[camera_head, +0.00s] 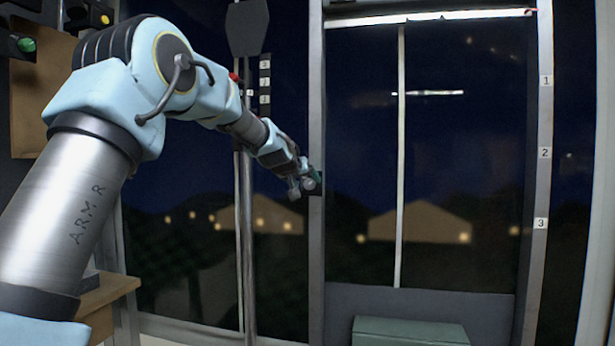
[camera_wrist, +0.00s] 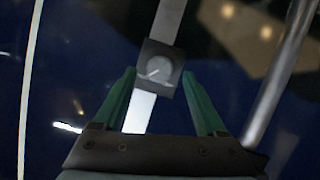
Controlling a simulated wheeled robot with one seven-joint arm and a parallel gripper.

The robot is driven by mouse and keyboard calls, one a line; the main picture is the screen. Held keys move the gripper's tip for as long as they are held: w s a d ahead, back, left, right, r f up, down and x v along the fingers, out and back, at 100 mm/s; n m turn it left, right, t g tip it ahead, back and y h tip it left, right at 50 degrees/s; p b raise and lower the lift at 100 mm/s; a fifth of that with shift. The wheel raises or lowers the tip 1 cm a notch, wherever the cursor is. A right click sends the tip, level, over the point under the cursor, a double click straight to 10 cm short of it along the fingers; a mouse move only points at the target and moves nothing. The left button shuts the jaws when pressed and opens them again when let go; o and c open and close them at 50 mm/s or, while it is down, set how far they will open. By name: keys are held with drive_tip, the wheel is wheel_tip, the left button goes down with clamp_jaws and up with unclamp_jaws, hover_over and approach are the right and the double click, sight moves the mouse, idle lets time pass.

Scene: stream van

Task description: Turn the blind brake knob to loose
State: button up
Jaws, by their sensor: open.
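The blind brake knob (camera_wrist: 160,68) is a small round grey dial on a dark square plate (camera_wrist: 149,49), fixed to a light upright post. A pale line on the knob points to its lower left in the wrist view. My gripper (camera_wrist: 159,74) has green fingers, standing open with one on each side of the knob, the tips near the plate's edges. I cannot tell whether they touch it. In the head view my gripper (camera_head: 311,177) is at the central post, and it hides the knob there.
A vertical metal pole (camera_head: 247,250) stands just left of the gripper; it also shows at right in the wrist view (camera_wrist: 284,70). A right post (camera_head: 544,150) carries labels 1, 2 and 3. A green box (camera_head: 410,331) sits low in front. Dark windows lie behind.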

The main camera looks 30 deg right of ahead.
sight(309, 184)
drive_tip(key=shift+p+x, duration=0.35)
drive_tip(key=shift+x, duration=0.8)
drive_tip(key=shift+c, duration=0.3)
clamp_jaws()
